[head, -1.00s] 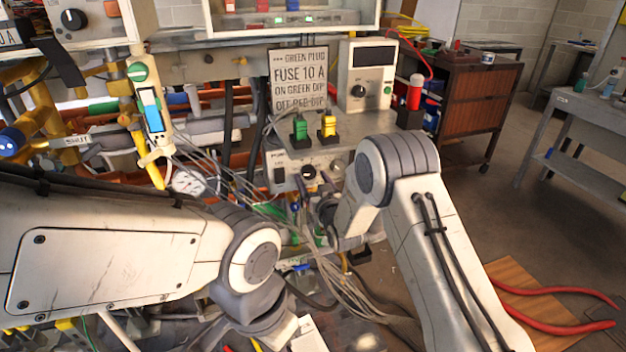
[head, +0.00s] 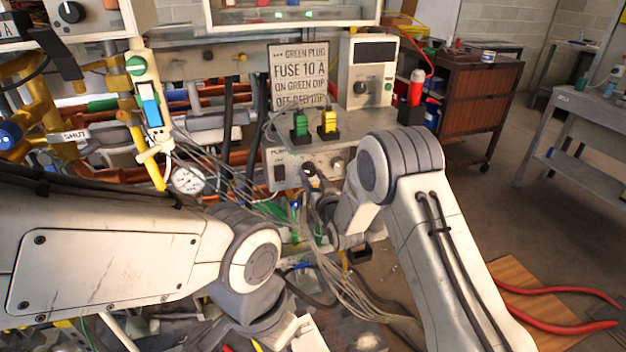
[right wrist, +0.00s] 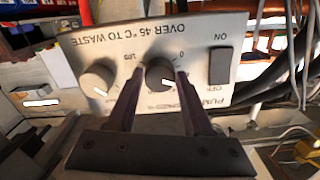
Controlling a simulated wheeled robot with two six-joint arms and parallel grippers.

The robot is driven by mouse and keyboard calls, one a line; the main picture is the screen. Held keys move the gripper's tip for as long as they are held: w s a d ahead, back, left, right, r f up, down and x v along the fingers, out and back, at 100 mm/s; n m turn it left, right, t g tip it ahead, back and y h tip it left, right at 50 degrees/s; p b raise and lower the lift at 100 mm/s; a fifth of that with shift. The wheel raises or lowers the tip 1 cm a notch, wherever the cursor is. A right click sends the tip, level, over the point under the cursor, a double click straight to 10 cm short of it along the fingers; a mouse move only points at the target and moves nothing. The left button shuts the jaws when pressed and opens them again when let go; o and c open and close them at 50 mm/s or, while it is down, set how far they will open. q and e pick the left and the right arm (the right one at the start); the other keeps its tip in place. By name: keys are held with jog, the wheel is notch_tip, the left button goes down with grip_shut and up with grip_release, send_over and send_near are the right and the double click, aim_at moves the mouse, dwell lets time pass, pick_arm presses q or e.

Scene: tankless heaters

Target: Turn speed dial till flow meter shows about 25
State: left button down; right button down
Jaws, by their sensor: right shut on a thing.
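A pale pump panel (head: 290,184) with a switch and two dials sits below the sign. The dark dial next to the switch (right wrist: 160,73) is between the fingers of my right gripper (right wrist: 158,82), which is shut on it. The dial also shows in the head view (head: 309,169), with my right gripper (head: 313,184) reaching up to it from below. A round white gauge (head: 188,180) hangs left of the panel; its reading is too small to tell. A meter with a blue window (head: 150,104) stands further left. My left gripper's fingers do not show.
A lighter second dial (right wrist: 97,78) sits close beside the gripped one. Green (head: 301,124) and yellow (head: 329,123) plugs stand above the panel. Loose grey cables (head: 345,285) hang below. Red-handled pliers (head: 560,322) lie at the lower right.

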jog(key=m+b, duration=0.3)
jog(key=m, duration=0.2)
jog(key=shift+f+m, duration=0.1)
jog(key=shift+m, duration=0.2)
jog(key=m+b, duration=0.2)
jog(key=m, duration=0.2)
jog(key=m+b, duration=0.2)
jog(key=m, duration=0.4)
jog(key=m+b, duration=0.1)
jog(key=m, duration=0.2)
jog(key=shift+r+m+b, duration=0.25)
jog(key=shift+m+b, duration=0.05)
jog(key=shift+b, duration=0.05)
jog(key=shift+c, duration=1.5)
grip_release()
jog(key=shift+a, duration=0.1)
jog(key=shift+s, duration=0.1)
